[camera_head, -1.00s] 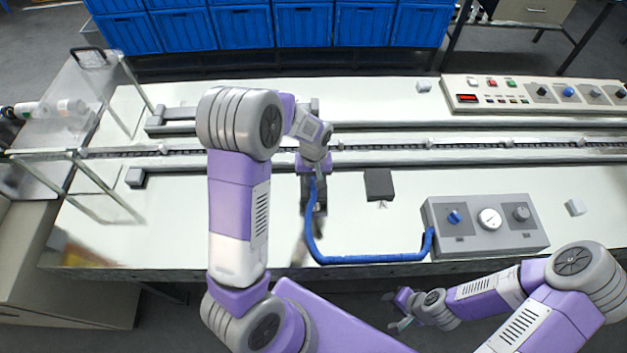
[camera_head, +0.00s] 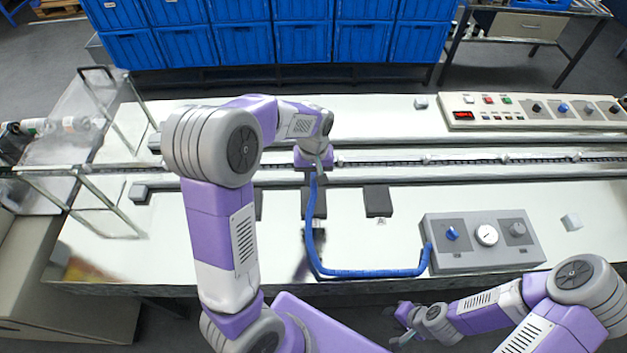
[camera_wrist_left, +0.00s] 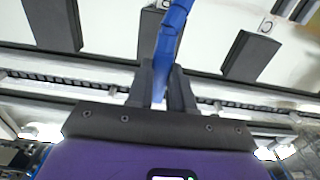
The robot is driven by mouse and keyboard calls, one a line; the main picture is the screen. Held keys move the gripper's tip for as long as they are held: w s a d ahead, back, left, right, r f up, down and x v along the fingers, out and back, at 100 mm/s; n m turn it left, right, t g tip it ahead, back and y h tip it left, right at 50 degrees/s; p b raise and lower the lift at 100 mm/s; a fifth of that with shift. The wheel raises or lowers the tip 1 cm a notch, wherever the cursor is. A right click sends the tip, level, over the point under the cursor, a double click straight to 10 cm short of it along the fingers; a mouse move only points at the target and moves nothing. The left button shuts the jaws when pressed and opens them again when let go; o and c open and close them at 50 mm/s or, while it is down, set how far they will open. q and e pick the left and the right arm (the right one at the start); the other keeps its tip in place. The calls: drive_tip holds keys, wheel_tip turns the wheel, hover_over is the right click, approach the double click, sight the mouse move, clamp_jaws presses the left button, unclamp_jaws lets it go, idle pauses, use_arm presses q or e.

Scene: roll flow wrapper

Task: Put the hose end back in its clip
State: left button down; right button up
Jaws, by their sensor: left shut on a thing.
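My left gripper (camera_head: 314,172) is shut on the blue hose (camera_head: 350,272) near its end and holds it above the bench, near the rail. In the left wrist view the hose (camera_wrist_left: 175,35) runs between the two fingers (camera_wrist_left: 160,92). From the gripper the hose drops, bends right and joins the grey control box (camera_head: 480,242). Dark blocks, perhaps clips, stand on the bench: one marked with a letter (camera_head: 377,201), one behind the hose (camera_head: 308,205), one partly hidden by my arm. My right gripper (camera_head: 396,326) appears open and empty, low in front of the bench.
A long conveyor rail (camera_head: 420,164) crosses the bench (camera_head: 370,235). A panel with buttons and knobs (camera_head: 535,110) stands at the back right. A clear guard frame (camera_head: 85,185) is at the left. A small white block (camera_head: 571,222) lies right of the control box.

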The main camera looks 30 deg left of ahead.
use_arm(q)
wheel_tip(320, 180, down, 7)
drive_tip(key=b, duration=0.5)
drive_tip(key=shift+f, duration=0.15)
idle(0.4)
drive_tip(key=s+a, duration=0.1)
drive_tip(key=s, duration=0.1)
drive_tip(key=s+a, duration=0.1)
drive_tip(key=s, duration=0.2)
drive_tip(key=s+a, duration=0.2)
drive_tip(key=s, duration=0.1)
drive_tip(key=shift+s+a, duration=0.1)
drive_tip(key=shift+s+a+p, duration=0.25)
drive_tip(key=shift+s+a, duration=1.1)
drive_tip(key=shift+s, duration=1.25)
drive_tip(key=shift+s+a+p, duration=0.25)
drive_tip(key=shift+s+a, duration=1.05)
drive_tip(key=shift+s, duration=1.35)
drive_tip(key=shift+s+a+p, duration=0.25)
drive_tip(key=shift+s+a, duration=1.1)
drive_tip(key=shift+s, duration=1.25)
